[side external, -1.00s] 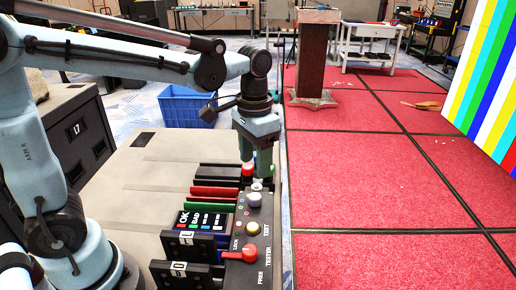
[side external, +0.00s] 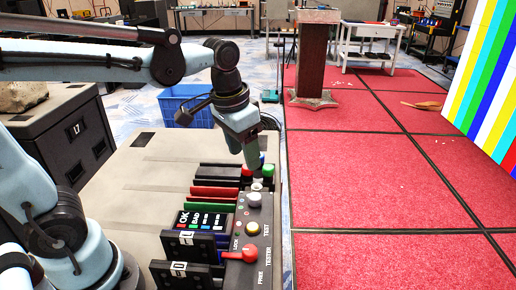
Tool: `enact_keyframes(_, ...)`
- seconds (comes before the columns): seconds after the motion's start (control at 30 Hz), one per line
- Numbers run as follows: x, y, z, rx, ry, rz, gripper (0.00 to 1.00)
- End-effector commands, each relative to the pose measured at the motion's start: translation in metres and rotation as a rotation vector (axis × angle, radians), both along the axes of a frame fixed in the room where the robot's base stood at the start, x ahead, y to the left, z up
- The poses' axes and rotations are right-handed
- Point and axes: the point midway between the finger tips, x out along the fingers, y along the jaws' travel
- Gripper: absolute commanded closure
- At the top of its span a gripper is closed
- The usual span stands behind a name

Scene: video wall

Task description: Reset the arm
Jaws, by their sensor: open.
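My gripper (side external: 253,165) hangs at the end of my light-blue arm, above the far end of the tester box (side external: 262,222). It is tilted, with its tips pointing down and to the right, close to a green button (side external: 268,171). A red button beside it is mostly hidden behind the gripper tips. Whether the tips touch either button I cannot tell. I see nothing held in the gripper.
The tester has a red lever (side external: 240,252) and dark slotted modules (side external: 195,246) at its left. It stands on a beige table (side external: 130,195). A blue crate (side external: 186,105) is behind. Red carpet (side external: 370,190) on the right is open.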

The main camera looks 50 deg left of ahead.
Motion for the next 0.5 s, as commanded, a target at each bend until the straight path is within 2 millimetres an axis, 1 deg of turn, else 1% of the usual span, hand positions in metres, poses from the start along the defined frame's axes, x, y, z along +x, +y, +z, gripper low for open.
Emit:
enact_keyframes(0.03,-0.008,0.004,-0.003,-0.004,-0.047,0.013,0.41)
enact_keyframes(0.2,-0.026,0.013,-0.014,-0.016,-0.216,0.055,0.41)
enact_keyframes(0.4,-0.039,0.020,-0.027,-0.027,-0.369,0.090,0.41)
enact_keyframes(0.5,-0.042,0.022,-0.031,-0.029,-0.411,0.100,0.41)
